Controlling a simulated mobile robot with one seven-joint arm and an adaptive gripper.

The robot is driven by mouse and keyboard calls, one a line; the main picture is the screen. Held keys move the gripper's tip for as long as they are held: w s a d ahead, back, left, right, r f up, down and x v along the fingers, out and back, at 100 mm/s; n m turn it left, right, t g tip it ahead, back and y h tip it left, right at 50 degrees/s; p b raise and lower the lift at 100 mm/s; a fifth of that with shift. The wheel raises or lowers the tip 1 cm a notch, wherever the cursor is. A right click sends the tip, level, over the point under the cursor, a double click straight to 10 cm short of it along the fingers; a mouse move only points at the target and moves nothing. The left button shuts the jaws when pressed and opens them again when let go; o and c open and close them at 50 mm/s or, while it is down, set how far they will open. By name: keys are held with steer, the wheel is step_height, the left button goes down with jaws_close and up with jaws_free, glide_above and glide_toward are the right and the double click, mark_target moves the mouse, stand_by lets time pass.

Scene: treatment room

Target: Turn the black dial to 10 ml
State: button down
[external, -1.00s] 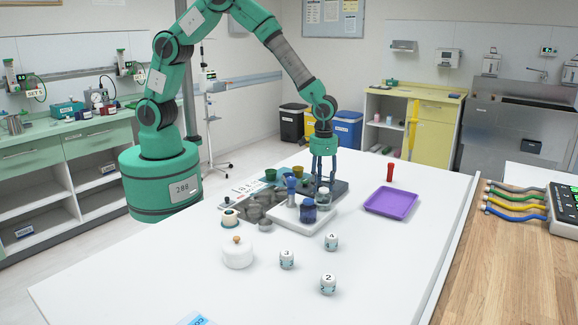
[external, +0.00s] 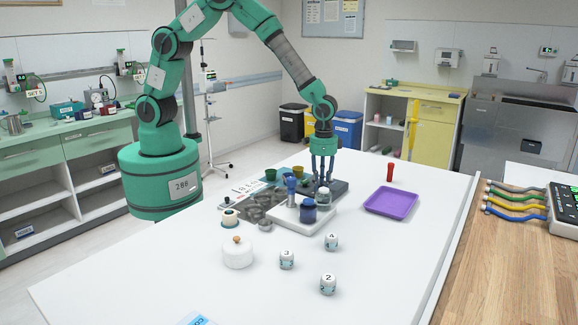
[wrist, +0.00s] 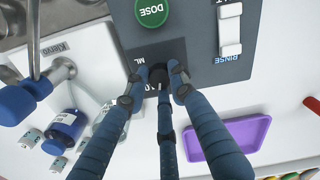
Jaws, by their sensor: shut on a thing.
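The black dial (wrist: 158,73) is on a dark grey panel (wrist: 190,50) in the wrist view, beside an "ML" label. My gripper (wrist: 157,82) has its blue fingers shut around the dial, pointing down at the panel. The fingers hide much of the dial and the printing near it, so its setting cannot be read. In the external view my gripper (external: 322,180) reaches down onto the dark panel (external: 339,187), and the dial is hidden.
A green DOSE button (wrist: 152,11) and a white RINSE switch (wrist: 230,30) are near the dial. A blue-capped jar (external: 308,211) stands on a white base close by. A purple tray (external: 390,201) lies to the right. Small numbered jars stand in front.

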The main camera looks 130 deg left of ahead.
steer(key=m+p, duration=0.2)
steer(key=m, duration=0.3)
steer(key=shift+m, duration=0.4)
steer(key=c, duration=1.5)
jaws_free()
steer(key=shift+o, duration=0.2)
step_height(320, 180, up, 12)
steer(key=shift+r, duration=0.15)
